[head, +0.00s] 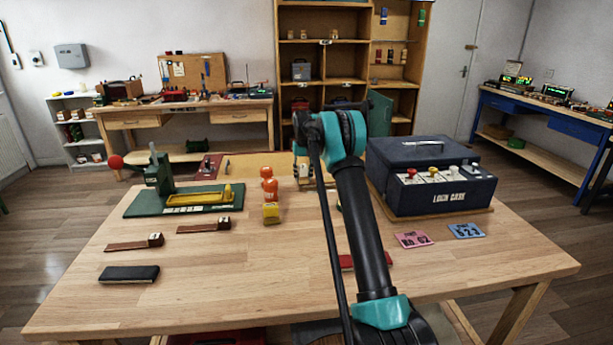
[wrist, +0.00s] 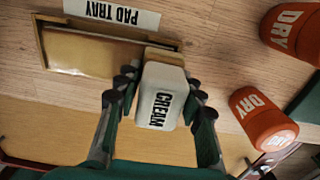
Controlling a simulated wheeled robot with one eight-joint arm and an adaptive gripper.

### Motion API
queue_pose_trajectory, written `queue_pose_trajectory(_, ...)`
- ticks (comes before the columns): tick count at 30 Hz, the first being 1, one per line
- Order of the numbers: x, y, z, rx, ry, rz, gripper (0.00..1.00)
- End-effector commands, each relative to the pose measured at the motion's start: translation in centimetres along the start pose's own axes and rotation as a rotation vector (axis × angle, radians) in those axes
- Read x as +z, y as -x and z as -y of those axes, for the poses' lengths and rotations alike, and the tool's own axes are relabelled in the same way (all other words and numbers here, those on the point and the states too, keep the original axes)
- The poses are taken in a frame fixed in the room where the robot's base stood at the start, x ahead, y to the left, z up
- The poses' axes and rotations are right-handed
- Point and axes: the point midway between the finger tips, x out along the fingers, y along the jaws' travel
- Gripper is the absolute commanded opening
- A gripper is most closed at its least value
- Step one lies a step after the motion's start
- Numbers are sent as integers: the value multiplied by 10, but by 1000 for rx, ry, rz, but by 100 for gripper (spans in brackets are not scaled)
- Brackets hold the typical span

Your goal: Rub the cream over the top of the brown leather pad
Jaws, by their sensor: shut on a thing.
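My gripper (wrist: 160,84) is shut on a white block marked CREAM (wrist: 162,103), with a finger on each side. I cannot tell whether the block touches the pad. In the head view my arm hides most of the gripper and I cannot make out the pad.
Two orange DRY containers (wrist: 262,118) stand to the right in the wrist view. A dark case (head: 430,175) is right of my arm on the table. A green fixture (head: 180,190) stands left, with brown strips (head: 135,243) and a black pad (head: 129,274) in front.

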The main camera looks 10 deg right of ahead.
Motion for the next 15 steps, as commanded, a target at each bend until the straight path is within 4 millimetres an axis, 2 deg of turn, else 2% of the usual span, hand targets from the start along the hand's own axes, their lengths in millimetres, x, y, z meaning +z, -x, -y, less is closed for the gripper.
queue_pose_trajectory(8, 0, 4, 0, 0, 0, 0, 15)
queue_pose_trajectory(15, 0, 24, 0, 0, 0, 0, 15)
